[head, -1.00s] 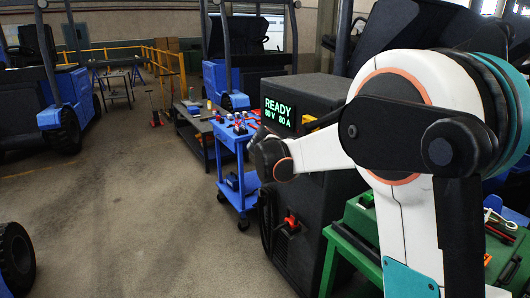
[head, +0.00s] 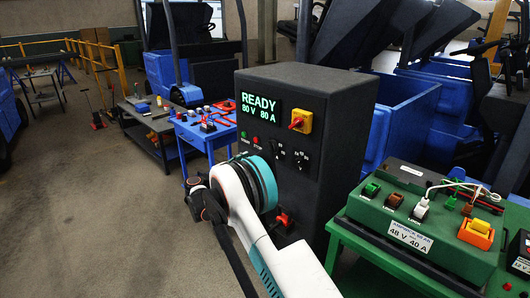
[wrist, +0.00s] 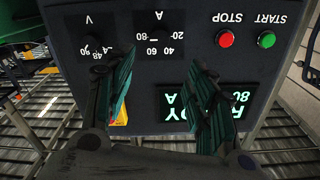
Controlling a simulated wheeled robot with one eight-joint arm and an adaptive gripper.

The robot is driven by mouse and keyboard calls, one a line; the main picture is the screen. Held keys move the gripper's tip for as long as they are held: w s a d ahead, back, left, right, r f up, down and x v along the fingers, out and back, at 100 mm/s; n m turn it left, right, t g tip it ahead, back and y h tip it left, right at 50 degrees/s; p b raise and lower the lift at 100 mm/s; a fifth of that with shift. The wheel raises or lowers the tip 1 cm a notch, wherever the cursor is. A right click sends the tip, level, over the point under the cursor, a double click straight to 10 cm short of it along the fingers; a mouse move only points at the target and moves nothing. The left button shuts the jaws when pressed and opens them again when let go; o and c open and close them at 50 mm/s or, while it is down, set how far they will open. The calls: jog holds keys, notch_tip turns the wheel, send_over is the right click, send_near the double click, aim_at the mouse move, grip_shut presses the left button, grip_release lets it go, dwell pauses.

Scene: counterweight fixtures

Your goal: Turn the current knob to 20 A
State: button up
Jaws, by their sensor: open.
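The dark charger cabinet (head: 345,110) carries a display (head: 261,111) reading READY, 80 V 80 A. The current knob (head: 279,152) is the left of two black knobs on its face. In the wrist view the panel is upside down; the current knob (wrist: 153,33) has marks 20, 40, 60 and 80 around it, its pointer too dark to read. The voltage knob (wrist: 90,42) is left of it there. My gripper (wrist: 162,60) is open and empty, its fingers spread before the panel, apart from the current knob.
Red STOP (wrist: 225,38) and green START (wrist: 267,40) buttons are close by on the panel. A red-yellow switch (head: 300,121) is at the cabinet's upper right. A green bench (head: 385,250) bears a green box (head: 420,225). A blue cart (head: 195,132) stands left.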

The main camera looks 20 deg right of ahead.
aim_at(274, 151)
jog(key=b+x, duration=0.4)
jog(key=x, duration=0.8)
jog(key=shift+d+f, duration=0.1)
jog(key=shift+d, duration=0.05)
jog(key=shift+x, duration=0.75)
jog(key=c, duration=1.1)
